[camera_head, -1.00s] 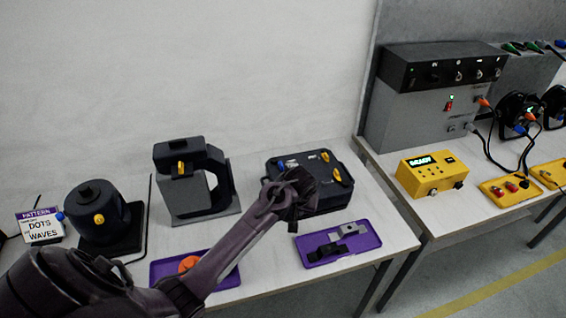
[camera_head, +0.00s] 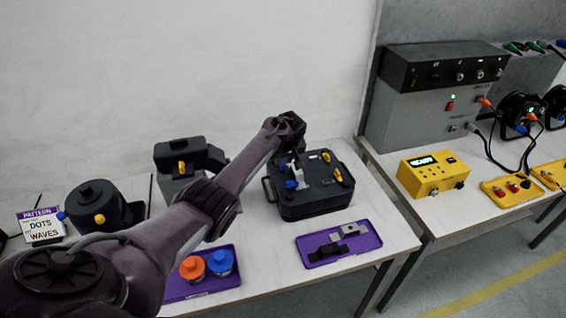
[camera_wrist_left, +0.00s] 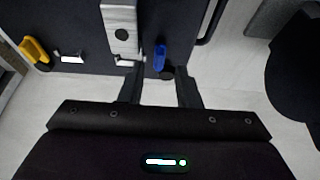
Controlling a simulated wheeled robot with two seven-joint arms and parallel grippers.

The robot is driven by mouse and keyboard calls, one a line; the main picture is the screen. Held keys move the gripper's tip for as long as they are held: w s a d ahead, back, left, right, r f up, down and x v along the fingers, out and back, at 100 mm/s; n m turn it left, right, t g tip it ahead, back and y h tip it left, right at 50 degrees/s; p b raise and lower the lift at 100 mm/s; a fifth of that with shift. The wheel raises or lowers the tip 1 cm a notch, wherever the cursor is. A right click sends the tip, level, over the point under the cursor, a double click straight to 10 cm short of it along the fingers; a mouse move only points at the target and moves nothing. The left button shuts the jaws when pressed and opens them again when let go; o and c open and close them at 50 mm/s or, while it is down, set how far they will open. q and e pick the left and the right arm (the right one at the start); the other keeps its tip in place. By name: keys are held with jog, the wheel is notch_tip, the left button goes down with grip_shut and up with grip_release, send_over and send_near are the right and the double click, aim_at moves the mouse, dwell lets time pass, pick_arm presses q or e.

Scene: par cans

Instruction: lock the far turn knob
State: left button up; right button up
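A dark case (camera_head: 312,204) stands on the table with knobs on its lid. Two yellow knobs (camera_head: 338,174) are on its right side. A blue knob (camera_head: 290,184) is on its left side, beside a pale metal latch (camera_head: 298,170). My left gripper (camera_head: 292,148) hangs over the case's back left part. In the left wrist view the gripper (camera_wrist_left: 159,82) is open, with a blue knob (camera_wrist_left: 160,57) between and just beyond its fingertips. The metal latch (camera_wrist_left: 121,28) is close by and a yellow knob (camera_wrist_left: 35,50) is farther left. My right gripper is not in view.
A purple tray (camera_head: 366,243) with metal and black parts lies in front of the case. Another tray (camera_head: 188,292) holds an orange and a blue cap. A dark clamp-shaped stand (camera_head: 184,158) and a dark round can (camera_head: 95,207) stand left. My left arm crosses over the table.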

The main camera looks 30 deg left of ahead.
aim_at(282, 165)
pick_arm(q)
jog(key=shift+b+x, duration=0.45)
jog(key=shift+x, duration=0.8)
jog(key=shift+c, duration=0.4)
grip_shut()
